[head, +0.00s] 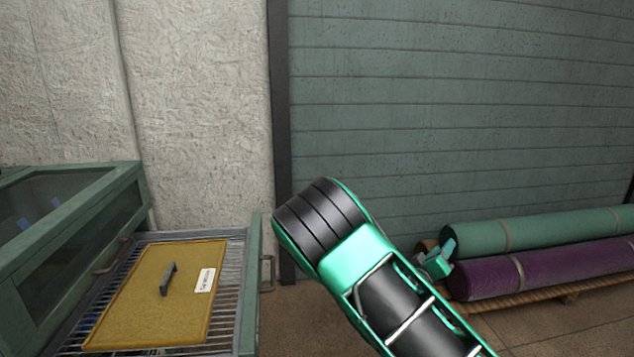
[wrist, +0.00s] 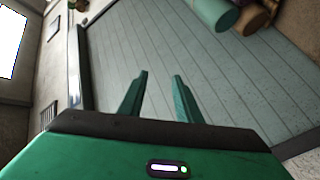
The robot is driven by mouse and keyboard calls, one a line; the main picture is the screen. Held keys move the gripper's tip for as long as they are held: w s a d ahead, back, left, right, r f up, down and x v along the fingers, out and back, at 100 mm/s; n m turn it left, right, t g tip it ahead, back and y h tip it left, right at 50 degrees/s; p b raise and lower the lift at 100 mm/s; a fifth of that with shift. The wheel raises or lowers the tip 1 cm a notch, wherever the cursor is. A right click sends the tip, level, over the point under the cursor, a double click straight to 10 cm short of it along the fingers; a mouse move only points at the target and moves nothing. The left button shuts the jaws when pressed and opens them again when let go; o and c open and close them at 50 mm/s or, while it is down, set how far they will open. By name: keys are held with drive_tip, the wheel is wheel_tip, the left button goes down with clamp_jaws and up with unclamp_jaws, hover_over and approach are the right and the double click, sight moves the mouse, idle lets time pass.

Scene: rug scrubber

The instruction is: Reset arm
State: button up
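My gripper (wrist: 160,82) shows in the wrist view with its two green fingers apart and nothing between them. Beyond the fingers is the grey-green slatted wall. In the head view my green and black arm reaches up from the lower right to the middle of the picture. Part of my gripper (head: 438,262) shows behind the arm, in front of the rolled rugs. Its fingertips are hard to make out there.
At the left, a green machine (head: 75,225) has an open slatted tray (head: 238,290) with a yellow labelled panel (head: 150,305) and dark handle on it. At the right, a teal roll (head: 560,228) and a purple roll (head: 560,266) lie on a wooden pallet (head: 570,292).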

drive_tip(key=s+d+f+m+g+y, duration=0.2)
drive_tip(key=s+d+m+g, duration=0.85)
drive_tip(key=s+d, duration=0.85)
drive_tip(key=s+a+r+n+g+y, duration=0.1)
drive_tip(key=s+a+r+y, duration=0.1)
drive_tip(key=s, duration=0.7)
drive_tip(key=s+a+r+g+y, duration=0.1)
drive_tip(key=s+a+r+y, duration=0.2)
drive_tip(key=s+a, duration=0.3)
drive_tip(key=s+a+r+n+g+y, duration=0.1)
drive_tip(key=s+a+y, duration=0.4)
drive_tip(key=s, duration=0.6)
drive_tip(key=shift+s+r+n, duration=0.35)
drive_tip(key=shift+r, duration=0.5)
drive_tip(key=shift+a, duration=0.1)
